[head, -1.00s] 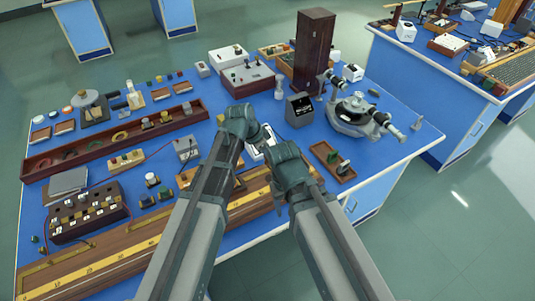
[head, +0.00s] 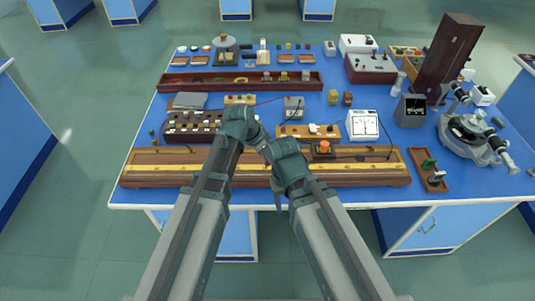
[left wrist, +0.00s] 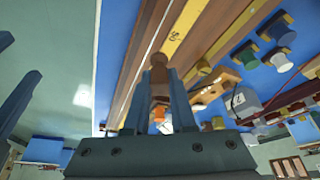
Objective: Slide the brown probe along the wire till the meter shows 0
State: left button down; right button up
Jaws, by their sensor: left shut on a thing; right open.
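The brown probe (left wrist: 158,82) shows in the left wrist view, upright between the two fingers of my left gripper (left wrist: 157,82), which is shut on it. In the head view the board (head: 150,181) lies along the front table edge, partly behind my arms, and the probe is hidden. The white meter (head: 362,126) faces up; its reading is too small to tell. My right gripper (head: 277,196) is open at the board's front edge.
A brown block with an orange knob (head: 323,148) sits at the board's right part. A small brown tray (head: 429,180) stands at its right end. A keyed black box (head: 186,123) and a grey box (head: 293,108) stand behind it. Open floor lies in front of the table.

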pick_arm(q)
jog(key=shift+s+a, duration=0.15)
jog(key=shift+a, duration=0.25)
jog(key=shift+f, duration=0.1)
pick_arm(e)
jog(key=shift+a+f, duration=0.1)
jog(key=shift+a, duration=0.15)
pick_arm(q)
jog(key=shift+f, duration=0.15)
pick_arm(e)
jog(key=shift+f, duration=0.1)
pick_arm(q)
notch_tip(320, 180, down, 6)
jog(key=b, duration=0.6)
jog(key=shift+r, duration=0.2)
pick_arm(e)
notch_tip(320, 180, down, 6)
jog(key=shift+r, duration=0.2)
pick_arm(q)
jog(key=shift+s+f, duration=0.1)
jog(key=shift+f, duration=0.05)
pick_arm(e)
jog(key=shift+f, duration=0.15)
dwell(0.5)
pick_arm(q)
jog(key=shift+a, duration=0.15)
dwell(2.5)
jog(key=shift+a, duration=5.1)
